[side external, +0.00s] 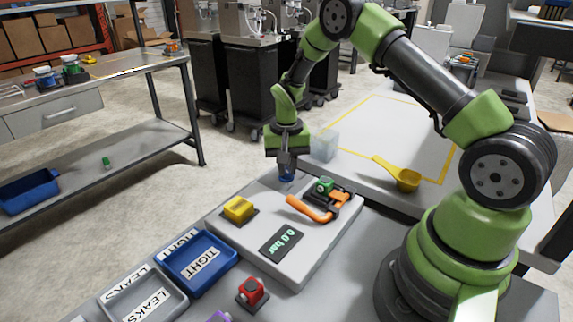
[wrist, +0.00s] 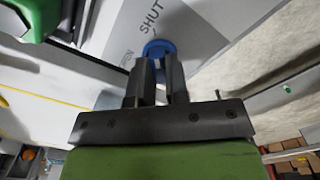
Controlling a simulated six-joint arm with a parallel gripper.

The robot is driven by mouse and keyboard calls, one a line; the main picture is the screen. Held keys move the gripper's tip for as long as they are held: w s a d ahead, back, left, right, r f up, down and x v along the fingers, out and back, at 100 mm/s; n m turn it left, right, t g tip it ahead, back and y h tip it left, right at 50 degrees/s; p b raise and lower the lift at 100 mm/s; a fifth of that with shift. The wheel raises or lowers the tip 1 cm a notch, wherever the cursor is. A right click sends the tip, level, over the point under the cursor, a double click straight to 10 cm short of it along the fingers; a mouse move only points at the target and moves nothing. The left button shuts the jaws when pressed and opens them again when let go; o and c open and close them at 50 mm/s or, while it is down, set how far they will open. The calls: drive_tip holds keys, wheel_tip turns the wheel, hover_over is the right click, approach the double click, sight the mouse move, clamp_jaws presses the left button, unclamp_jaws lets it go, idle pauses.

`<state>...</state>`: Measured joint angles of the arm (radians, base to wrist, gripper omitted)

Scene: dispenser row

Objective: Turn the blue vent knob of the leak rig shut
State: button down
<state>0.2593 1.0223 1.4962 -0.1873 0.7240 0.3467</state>
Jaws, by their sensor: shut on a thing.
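The blue vent knob (side external: 287,175) stands at the back corner of the light grey leak rig (side external: 268,213). My gripper (side external: 287,164) points straight down over it and is shut on it. In the wrist view the blue knob (wrist: 158,47) shows between and beyond my two dark fingers (wrist: 158,80). The word SHUT is printed on the rig beside the knob; a second label is partly hidden by a finger. The rig's display (side external: 281,243) reads 0.0 bar.
On the rig are a yellow block (side external: 239,209) and an orange-handled clamp (side external: 318,207) with a green part. A blue TIGHT tray (side external: 198,262), a grey LEAKS tray (side external: 155,300) and a red part (side external: 252,292) lie in front. A clear box (side external: 323,145) and yellow scoop (side external: 400,177) are behind.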

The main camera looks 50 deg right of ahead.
sight(286, 168)
idle(0.4)
drive_tip(key=c, duration=1.1)
unclamp_jaws()
drive_tip(key=shift+r, duration=0.1)
wheel_tip(286, 168, up, 10)
drive_tip(key=shift+f, duration=0.1)
